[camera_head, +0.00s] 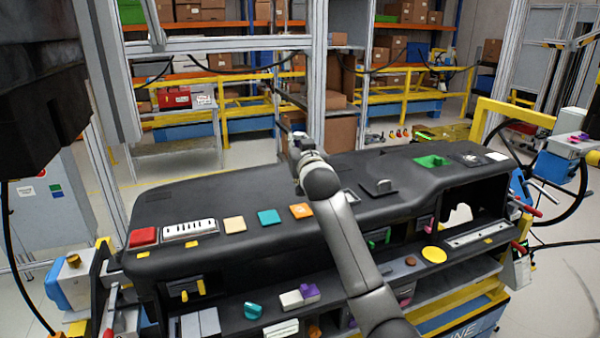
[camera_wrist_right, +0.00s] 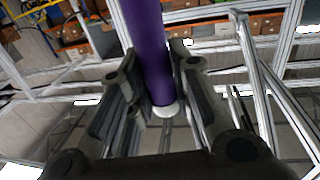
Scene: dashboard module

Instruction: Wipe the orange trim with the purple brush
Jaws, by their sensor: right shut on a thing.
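An orange square tile (camera_head: 301,210), which looks like the orange trim, lies on the front slope of the black dashboard (camera_head: 210,262). My right gripper (camera_head: 297,143) is raised over the back edge of the dashboard, beyond the tile and apart from it. In the right wrist view, this gripper (camera_wrist_right: 155,72) is shut on the purple brush (camera_wrist_right: 148,40). The brush's purple shaft stands between the fingers, with a pale round end near the palm. Its far end runs out of that view. In the head view the brush is hidden by my wrist. My left gripper does not show.
A teal tile (camera_head: 269,217), a beige tile (camera_head: 234,224), a white vented panel (camera_head: 189,230) and a red block (camera_head: 143,237) sit left of the orange tile. A green piece (camera_head: 432,161) is at the right. Free air surrounds the raised gripper.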

